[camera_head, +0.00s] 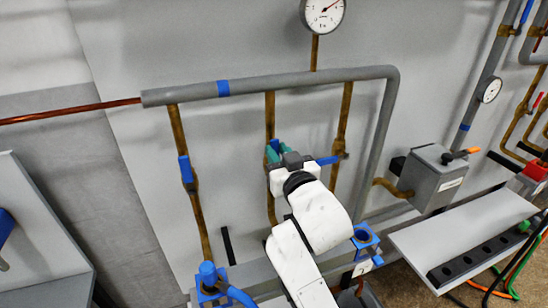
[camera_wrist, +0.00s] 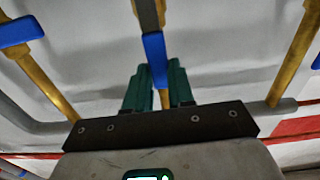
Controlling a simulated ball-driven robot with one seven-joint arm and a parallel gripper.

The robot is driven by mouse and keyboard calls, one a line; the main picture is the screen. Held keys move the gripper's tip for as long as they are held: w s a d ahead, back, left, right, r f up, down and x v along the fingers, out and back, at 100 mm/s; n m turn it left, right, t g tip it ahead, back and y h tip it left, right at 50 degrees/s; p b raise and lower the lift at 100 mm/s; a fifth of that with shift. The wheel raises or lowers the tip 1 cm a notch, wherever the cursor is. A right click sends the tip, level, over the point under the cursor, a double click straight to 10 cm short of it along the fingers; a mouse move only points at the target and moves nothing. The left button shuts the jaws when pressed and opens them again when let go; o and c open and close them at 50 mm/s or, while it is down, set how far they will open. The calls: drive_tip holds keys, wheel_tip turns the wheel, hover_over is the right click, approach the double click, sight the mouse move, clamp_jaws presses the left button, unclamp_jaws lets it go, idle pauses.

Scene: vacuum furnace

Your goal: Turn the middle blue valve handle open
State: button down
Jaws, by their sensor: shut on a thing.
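The middle blue valve handle (camera_wrist: 154,55) sits on the middle brass pipe. In the wrist view it runs roughly along the pipe, slightly tilted, with its end between the green fingers of my gripper (camera_wrist: 156,72). My gripper is shut on this handle. In the head view my gripper (camera_head: 274,152) is at the middle pipe (camera_head: 270,110), and the fingers and white wrist hide most of the handle.
The left blue handle (camera_head: 185,169) lies along its pipe. The right blue handle (camera_head: 328,160) lies across its pipe, close to my gripper. A grey pipe (camera_head: 270,82) runs above. A grey box (camera_head: 432,178) and a shelf (camera_head: 440,240) stand at right.

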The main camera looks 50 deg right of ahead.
drive_tip(key=shift+d+m, duration=0.15)
drive_tip(key=shift+m, duration=0.15)
drive_tip(key=c, duration=1)
unclamp_jaws()
drive_tip(key=shift+o, duration=0.2)
drive_tip(key=shift+s, duration=0.15)
drive_tip(key=v, duration=1)
drive_tip(key=shift+s+a+b, duration=0.25)
drive_tip(key=shift+a+b, duration=0.05)
